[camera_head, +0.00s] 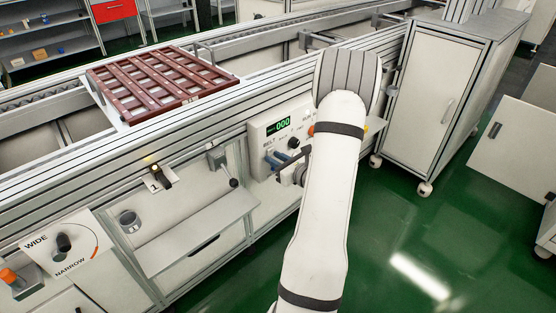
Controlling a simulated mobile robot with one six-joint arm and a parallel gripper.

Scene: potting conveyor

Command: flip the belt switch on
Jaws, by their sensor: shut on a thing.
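The control box (257,130) is on the front of the conveyor, with a green display (283,125) reading 000. My arm comes up from the bottom and covers the right part of the box and much of the gripper. The switch's exact position is hard to tell because the jaws partly hide it.
A black knob (294,143) and an orange button (311,130) are close to my gripper. A dark red tray (163,83) lies on the conveyor. A shelf (200,232) juts out at left, beside a WIDE/NARROW dial (64,243). Green floor (430,235) at right is open.

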